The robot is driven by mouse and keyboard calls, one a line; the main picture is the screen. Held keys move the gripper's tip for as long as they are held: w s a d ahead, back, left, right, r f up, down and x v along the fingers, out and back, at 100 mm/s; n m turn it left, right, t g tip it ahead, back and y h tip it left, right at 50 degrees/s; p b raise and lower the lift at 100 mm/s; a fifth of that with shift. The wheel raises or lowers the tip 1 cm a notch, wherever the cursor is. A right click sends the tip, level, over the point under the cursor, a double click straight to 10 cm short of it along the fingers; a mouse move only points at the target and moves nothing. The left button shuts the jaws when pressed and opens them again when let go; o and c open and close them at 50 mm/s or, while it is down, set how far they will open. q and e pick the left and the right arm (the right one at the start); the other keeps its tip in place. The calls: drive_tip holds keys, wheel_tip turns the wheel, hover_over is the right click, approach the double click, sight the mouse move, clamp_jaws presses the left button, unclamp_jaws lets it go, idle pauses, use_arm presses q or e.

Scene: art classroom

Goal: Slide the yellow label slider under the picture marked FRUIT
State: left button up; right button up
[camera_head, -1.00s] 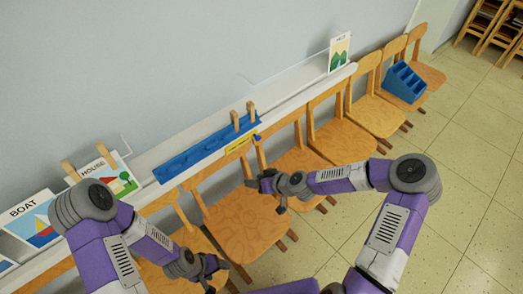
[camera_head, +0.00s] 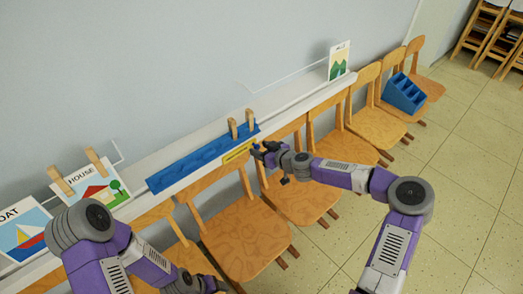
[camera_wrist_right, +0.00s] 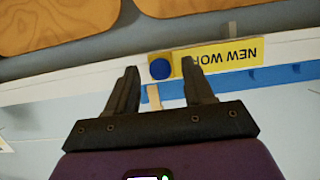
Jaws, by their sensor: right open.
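The yellow label slider (camera_head: 237,152) sits on the front edge of the white wall ledge, below the right end of a blue strip. In the right wrist view its yellow plate (camera_wrist_right: 228,56) reads upside down "NEW WOR", the rest cut off by a finger, with a round blue knob (camera_wrist_right: 161,68) at its end. My right gripper (camera_head: 262,150) is at the slider's right end; in the wrist view its open fingers (camera_wrist_right: 160,76) point at the knob, which shows between the tips. My left gripper (camera_head: 205,286) is low at the bottom edge, its jaws unclear. No picture marked FRUIT is visible.
HOUSE (camera_head: 92,186) and BOAT (camera_head: 22,232) pictures stand on the ledge (camera_head: 290,103) at left; a green picture (camera_head: 339,60), word unreadable, stands at right. Wooden pegs (camera_head: 241,124) stand by the blue strip (camera_head: 195,160). Chairs (camera_head: 245,228) line the ledge; one holds a blue caddy (camera_head: 404,93).

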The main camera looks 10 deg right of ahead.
clamp_jaws()
idle(0.3)
